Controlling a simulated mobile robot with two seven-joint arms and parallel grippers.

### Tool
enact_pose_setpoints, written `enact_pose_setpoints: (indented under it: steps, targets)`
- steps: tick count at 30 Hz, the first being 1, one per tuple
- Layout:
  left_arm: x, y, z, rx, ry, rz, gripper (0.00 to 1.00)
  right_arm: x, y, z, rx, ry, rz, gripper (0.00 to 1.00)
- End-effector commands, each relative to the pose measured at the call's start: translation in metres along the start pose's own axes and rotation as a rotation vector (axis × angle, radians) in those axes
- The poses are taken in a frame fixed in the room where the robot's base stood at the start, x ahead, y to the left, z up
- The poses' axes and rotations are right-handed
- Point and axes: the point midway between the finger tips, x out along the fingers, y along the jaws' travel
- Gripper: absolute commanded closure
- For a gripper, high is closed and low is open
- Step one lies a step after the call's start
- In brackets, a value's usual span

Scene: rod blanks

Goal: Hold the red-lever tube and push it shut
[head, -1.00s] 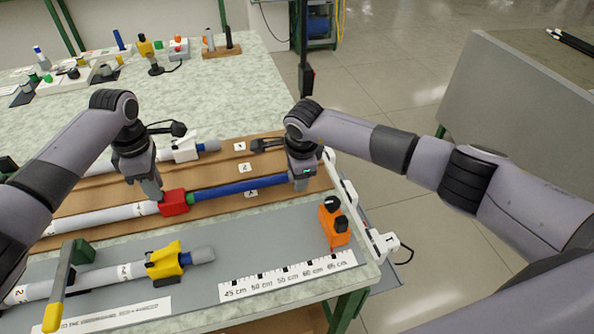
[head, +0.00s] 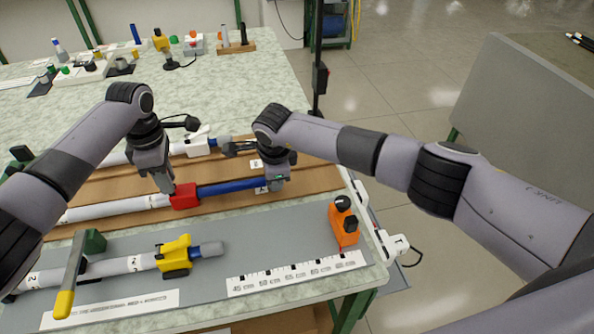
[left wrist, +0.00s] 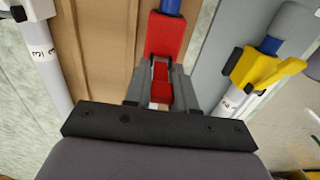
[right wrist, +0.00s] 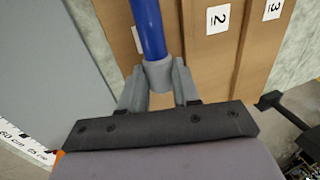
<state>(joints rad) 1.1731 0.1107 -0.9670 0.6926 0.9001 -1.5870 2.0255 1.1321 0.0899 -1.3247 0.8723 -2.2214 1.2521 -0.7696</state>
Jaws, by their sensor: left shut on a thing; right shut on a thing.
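The red-lever tube lies on the brown board (head: 110,187), with a white outer tube (head: 120,207), a red lever clamp (head: 184,196) and a blue inner rod (head: 230,187) reaching right. My left gripper (head: 168,188) is shut on the red clamp, which also shows between its fingers in the left wrist view (left wrist: 160,75). My right gripper (head: 275,184) is shut on the grey end cap of the blue rod, seen in the right wrist view (right wrist: 159,74). A length of blue rod shows between the clamp and the cap.
A yellow-lever tube (head: 174,254) lies in front on the grey mat, near a ruler strip (head: 300,273) and an orange device (head: 343,222). A white-lever tube (head: 195,145) lies behind. Small tools stand at the table's back.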

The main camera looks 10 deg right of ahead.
Motion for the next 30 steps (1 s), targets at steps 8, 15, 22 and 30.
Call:
enact_pose_setpoints:
  steps: [8, 15, 22, 30]
  targets:
    - [-0.001, 0.000, 0.001, 0.003, -0.003, 0.001, 1.00, -0.001, 0.000, 0.043, -0.001, -0.001, -0.002, 1.00]
    - [-0.001, 0.000, 0.001, 0.002, -0.002, 0.001, 1.00, -0.001, 0.000, 0.051, 0.000, -0.002, -0.003, 1.00]
    - [-0.001, 0.000, 0.001, 0.001, -0.001, 0.001, 1.00, -0.001, 0.000, 0.051, 0.000, -0.003, -0.003, 0.66]
    - [0.000, 0.000, 0.000, 0.001, -0.001, 0.001, 1.00, -0.001, 0.000, 0.050, 0.000, -0.001, -0.002, 0.43]
